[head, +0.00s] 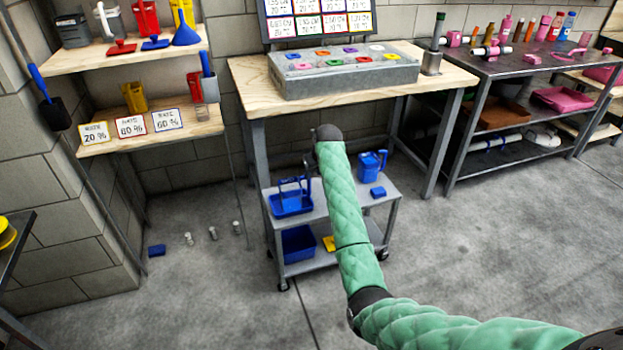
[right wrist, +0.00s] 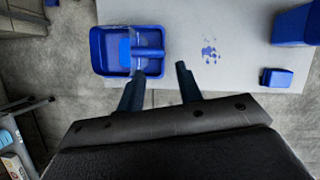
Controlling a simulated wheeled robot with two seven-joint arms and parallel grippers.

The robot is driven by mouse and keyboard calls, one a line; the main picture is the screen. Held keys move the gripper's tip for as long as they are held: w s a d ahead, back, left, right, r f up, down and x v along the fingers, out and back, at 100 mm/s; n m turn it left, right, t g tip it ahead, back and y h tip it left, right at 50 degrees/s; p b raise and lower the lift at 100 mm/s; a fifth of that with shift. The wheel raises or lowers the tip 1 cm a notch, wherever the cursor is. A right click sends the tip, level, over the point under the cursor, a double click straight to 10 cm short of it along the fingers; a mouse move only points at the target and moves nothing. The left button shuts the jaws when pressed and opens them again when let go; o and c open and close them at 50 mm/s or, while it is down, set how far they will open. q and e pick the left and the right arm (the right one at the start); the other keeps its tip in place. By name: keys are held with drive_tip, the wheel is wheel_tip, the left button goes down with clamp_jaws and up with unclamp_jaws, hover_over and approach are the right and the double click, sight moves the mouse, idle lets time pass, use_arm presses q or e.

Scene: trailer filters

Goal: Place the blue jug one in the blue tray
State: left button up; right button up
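The blue tray (head: 291,208) sits on the cart's top shelf at the left; it also shows in the right wrist view (right wrist: 96,52). A blue shape with a bar-like part (right wrist: 150,52) shows inside the tray; I cannot tell for sure whether it is a jug. A blue jug (head: 371,164) stands upright at the shelf's back right, and a blue jug shape is cut off at the top right of the wrist view (right wrist: 297,25). My right gripper (right wrist: 158,72) is open over the tray's near right edge, nothing visible between its fingers. My left gripper is not in view.
A small blue block (head: 378,192) lies on the shelf's right; a blue bin (head: 298,244) and yellow item (head: 329,243) are below. The workbench (head: 258,100) stands behind the cart. Several small items lie on the floor at left. Floor at right is clear.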

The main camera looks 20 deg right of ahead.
drive_tip(key=shift+v, duration=2)
drive_tip(key=s+a+f+n+t, duration=0.1)
drive_tip(key=s+a+f+n, duration=0.2)
drive_tip(key=s+f+n, duration=0.45)
drive_tip(key=s+a+f+n, duration=0.35)
drive_tip(key=s+f, duration=0.45)
drive_tip(key=f, duration=0.4)
drive_tip(key=s+a+f+n+t, duration=0.1)
drive_tip(key=s+a+f+n, duration=0.1)
drive_tip(key=s+f+n, duration=0.55)
drive_tip(key=s+a+f+n+y, duration=0.1)
drive_tip(key=s+a+f+n, duration=0.2)
drive_tip(key=s, duration=0.9)
drive_tip(key=s+a+f+n+y, duration=0.1)
drive_tip(key=s+a+f+n, duration=0.3)
drive_tip(key=s, duration=0.7)
drive_tip(key=s+a+f+n, duration=0.4)
drive_tip(key=s+a+n, duration=0.3)
drive_tip(key=s, duration=0.5)
drive_tip(key=n, duration=0.2)
drive_tip(key=shift+s+a+n+t+y, duration=0.35)
drive_tip(key=shift+t+y, duration=0.05)
drive_tip(key=shift+f, duration=0.15)
